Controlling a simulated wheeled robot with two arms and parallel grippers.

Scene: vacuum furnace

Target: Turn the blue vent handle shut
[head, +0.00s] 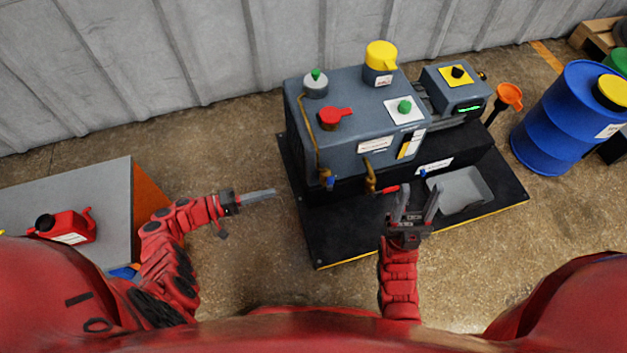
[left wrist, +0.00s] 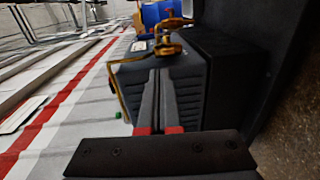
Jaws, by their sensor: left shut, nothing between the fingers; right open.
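The machine is a dark grey block (head: 345,140) on a black base plate (head: 330,235). A small blue handle (head: 330,182) sits low on its near left corner, by a brass pipe (head: 320,160). Its exact angle is too small to tell. My left gripper (head: 273,192) is shut and empty, apart from the handle and to its left. In the left wrist view, its closed fingers (left wrist: 157,75) point toward the machine and brass fittings (left wrist: 168,47); I cannot make out the blue handle there. My right gripper (head: 418,190) is open and empty in front of the machine.
A second brass pipe (head: 369,178), a red handle (head: 390,190) and a grey tray (head: 458,192) are near my right gripper. A grey bench with a red can (head: 68,226) stands left. A blue barrel (head: 567,115) stands right. Floor between bench and machine is clear.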

